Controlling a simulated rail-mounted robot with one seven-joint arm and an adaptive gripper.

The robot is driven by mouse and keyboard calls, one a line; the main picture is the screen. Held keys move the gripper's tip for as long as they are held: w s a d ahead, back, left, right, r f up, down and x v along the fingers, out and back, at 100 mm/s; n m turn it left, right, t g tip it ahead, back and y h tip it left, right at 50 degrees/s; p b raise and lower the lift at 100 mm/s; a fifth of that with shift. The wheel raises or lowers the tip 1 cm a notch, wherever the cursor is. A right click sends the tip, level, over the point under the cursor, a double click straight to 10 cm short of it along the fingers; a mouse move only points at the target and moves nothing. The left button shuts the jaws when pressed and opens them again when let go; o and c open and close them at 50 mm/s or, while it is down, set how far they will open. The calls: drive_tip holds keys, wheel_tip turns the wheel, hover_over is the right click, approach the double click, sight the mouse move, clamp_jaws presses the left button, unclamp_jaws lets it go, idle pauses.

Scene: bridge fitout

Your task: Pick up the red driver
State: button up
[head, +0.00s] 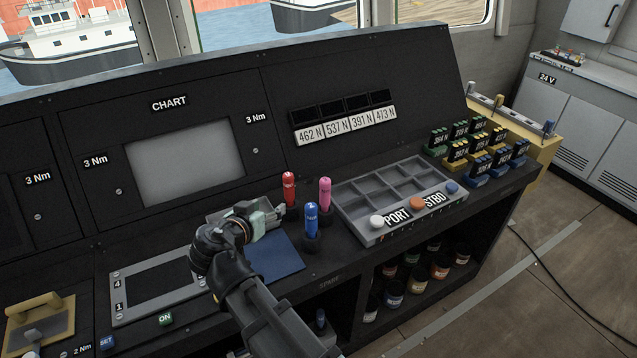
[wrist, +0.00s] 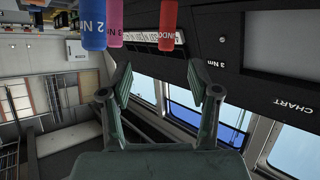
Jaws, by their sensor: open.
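The red driver (head: 289,188) stands upright in a dark round holder on the console ledge, at the left back of a group of three drivers. A blue driver (head: 311,218) stands in front of it and a pink driver (head: 325,193) to its right. My gripper (head: 272,216) is open and empty, just left of the drivers, above a blue mat. In the wrist view, my gripper's fingers (wrist: 158,78) are spread. The red driver (wrist: 168,22) shows at the top, beyond the fingertips and apart from them, with the pink (wrist: 116,24) and blue (wrist: 94,26) drivers left of it.
A grey compartment tray (head: 345,200) with PORT and STBD labels lies right of the drivers. The blue mat (head: 278,260) lies below my gripper. A sloped black panel (head: 225,110) rises behind. Racks of small coloured parts (head: 478,145) stand at the right end.

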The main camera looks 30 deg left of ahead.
drive_tip(key=p, duration=0.4)
approach(287, 187)
drive_tip(key=shift+m+y, duration=0.4)
drive_tip(key=x, duration=0.6)
drive_tip(key=shift+w+d+f, duration=0.1)
drive_tip(key=shift+w+f, duration=0.1)
drive_tip(key=shift+w, duration=0.1)
drive_tip(key=p+x, duration=0.3)
drive_tip(key=x, duration=0.1)
drive_tip(key=shift+w, duration=0.3)
drive_tip(key=shift+w+f, duration=0.15)
drive_tip(key=shift+w, duration=0.15)
clamp_jaws()
